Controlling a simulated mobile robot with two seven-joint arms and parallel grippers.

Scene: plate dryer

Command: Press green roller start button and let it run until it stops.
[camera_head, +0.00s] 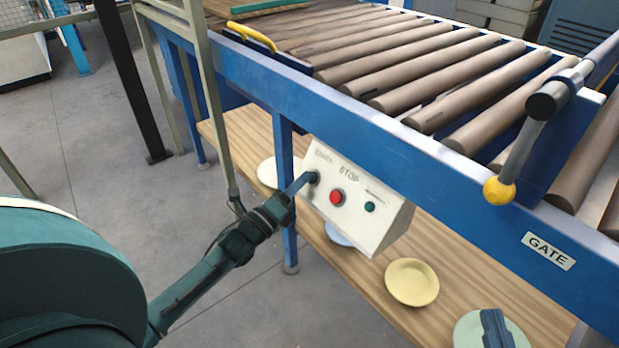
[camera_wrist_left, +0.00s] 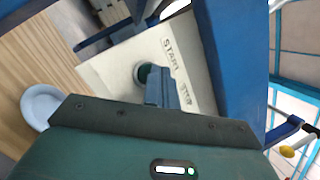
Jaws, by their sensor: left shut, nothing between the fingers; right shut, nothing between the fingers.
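The white control box (camera_head: 370,228) hangs under the blue conveyor frame, with a STOP label, a red button (camera_head: 336,197) and a small green button or lamp (camera_head: 370,207). The dark green start button (camera_head: 313,178) is at its left end. My left gripper (camera_head: 304,183) is shut and empty, its tip at the start button, touching or nearly so. In the left wrist view the start button (camera_wrist_left: 146,75) is partly hidden by my left fingers (camera_wrist_left: 160,88), beside the START lettering. Whether it is pressed in cannot be told. My right gripper (camera_head: 494,328) is shut and empty at the bottom right.
The grey-brown rollers (camera_head: 400,65) lie above the box, with a yellow-knobbed gate lever (camera_head: 499,190) at the right. A wooden shelf (camera_head: 455,275) below carries a yellow plate (camera_head: 411,282), a pale green plate (camera_head: 512,333) and other plates. A blue leg (camera_head: 284,150) stands close to my left gripper.

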